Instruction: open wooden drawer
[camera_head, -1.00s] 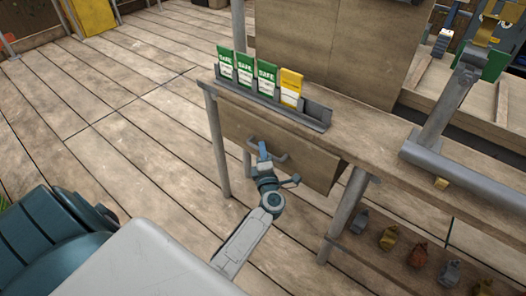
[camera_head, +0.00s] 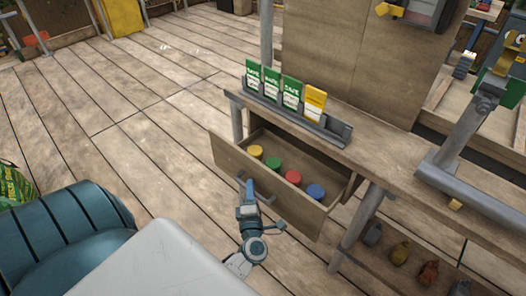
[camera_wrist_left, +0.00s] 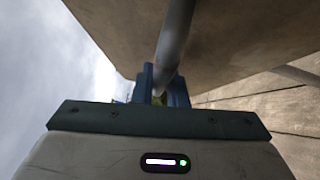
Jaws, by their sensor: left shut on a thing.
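The wooden drawer (camera_head: 272,201) under the workbench is pulled partway out, and its inside shows. Yellow, green, red and blue round items lie in it. My left gripper (camera_head: 246,190) is at the drawer's front and shut on its grey bar handle (camera_head: 265,193). In the left wrist view, the handle (camera_wrist_left: 176,35) passes between the two blue fingers (camera_wrist_left: 163,85), with the drawer front (camera_wrist_left: 120,30) close behind. My right gripper does not show.
The workbench top (camera_head: 385,160) carries a grey rack (camera_head: 330,131) with green and yellow SAFE cards. A grey metal post (camera_head: 460,130) stands at the right. Several dark and brown items lie on the lower shelf (camera_head: 365,262).

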